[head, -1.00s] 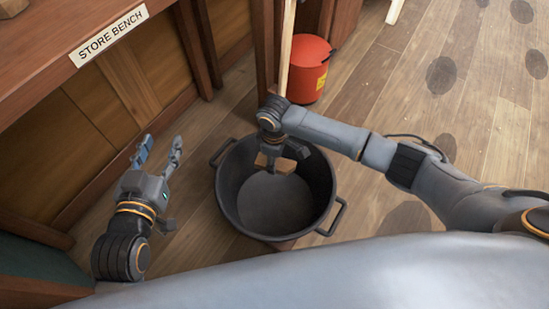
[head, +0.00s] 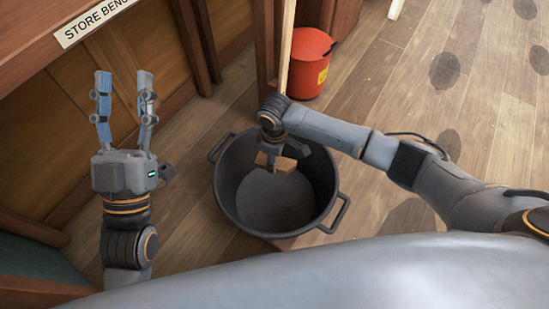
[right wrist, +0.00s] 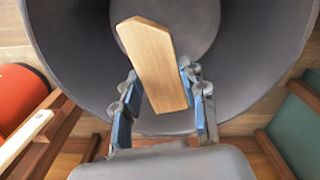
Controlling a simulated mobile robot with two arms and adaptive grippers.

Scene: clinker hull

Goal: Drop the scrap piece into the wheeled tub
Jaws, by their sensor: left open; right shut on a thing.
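The wheeled tub (head: 230,205) is a dark grey round bin with two side handles, standing on the wooden floor; its wheels are hidden. The scrap piece (right wrist: 152,62) is a short light-wood offcut with one angled end. My right gripper (right wrist: 160,108) is shut on it, and in the head view the piece (head: 283,166) shows over the tub's opening, towards its far side. In the right wrist view the tub's grey interior (right wrist: 82,62) lies behind the piece. My left gripper (head: 124,88) is open and empty, left of the tub, fingers pointing to the top of the picture.
A store bench (head: 60,75) with a name label runs along the left. A red lidded bin (head: 309,65) stands beyond the tub beside wooden posts. A pale wooden strip (head: 286,45) stands upright near it. The floor on the right is open.

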